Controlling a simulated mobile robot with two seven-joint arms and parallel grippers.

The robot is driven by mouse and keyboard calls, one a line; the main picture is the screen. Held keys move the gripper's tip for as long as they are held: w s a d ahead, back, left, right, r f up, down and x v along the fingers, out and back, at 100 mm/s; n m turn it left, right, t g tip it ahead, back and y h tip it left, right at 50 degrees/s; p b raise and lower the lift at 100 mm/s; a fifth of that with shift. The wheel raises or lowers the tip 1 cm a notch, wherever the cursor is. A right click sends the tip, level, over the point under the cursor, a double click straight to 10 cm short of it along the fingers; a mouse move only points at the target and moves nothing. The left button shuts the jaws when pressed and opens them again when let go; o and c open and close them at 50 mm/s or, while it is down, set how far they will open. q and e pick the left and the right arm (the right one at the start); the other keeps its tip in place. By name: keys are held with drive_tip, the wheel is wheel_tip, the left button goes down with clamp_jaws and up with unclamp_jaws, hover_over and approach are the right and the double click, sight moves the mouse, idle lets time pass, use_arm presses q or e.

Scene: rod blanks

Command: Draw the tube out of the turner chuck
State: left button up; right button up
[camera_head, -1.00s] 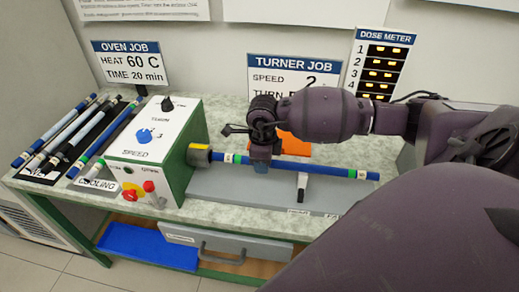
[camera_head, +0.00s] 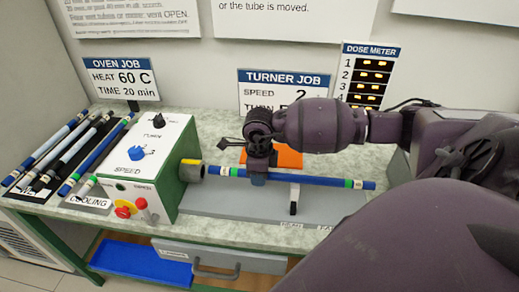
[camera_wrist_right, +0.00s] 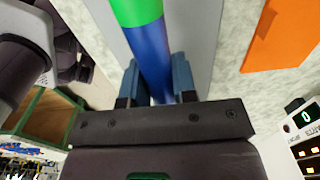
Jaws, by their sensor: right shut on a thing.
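The tube (camera_head: 325,181) is blue with green and white bands and lies roughly level in front of the turner. Its left end is at the mouth of the turner chuck (camera_head: 192,171), a grey and yellow ring on the turner's right side. The end looks just clear of the mouth, with a thin gap. My right gripper (camera_head: 257,178) is shut on the tube left of its middle. In the right wrist view the tube (camera_wrist_right: 150,50) runs between the two blue fingers (camera_wrist_right: 156,85). My left gripper is not in view.
The turner box (camera_head: 150,165) has a blue knob and a red button. A support post (camera_head: 294,198) stands under the tube on the grey bed (camera_head: 230,203). An orange block (camera_head: 288,157) lies behind. Several tubes lie on the left racks; COOLING (camera_head: 90,200) is labelled.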

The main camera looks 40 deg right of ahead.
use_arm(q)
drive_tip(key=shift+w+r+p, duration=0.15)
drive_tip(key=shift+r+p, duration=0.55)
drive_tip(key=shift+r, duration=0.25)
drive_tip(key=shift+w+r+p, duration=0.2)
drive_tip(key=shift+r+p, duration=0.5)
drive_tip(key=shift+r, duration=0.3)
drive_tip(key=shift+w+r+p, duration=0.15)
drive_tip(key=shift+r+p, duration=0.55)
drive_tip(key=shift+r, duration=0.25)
use_arm(e)
drive_tip(key=shift+r, duration=4.15)
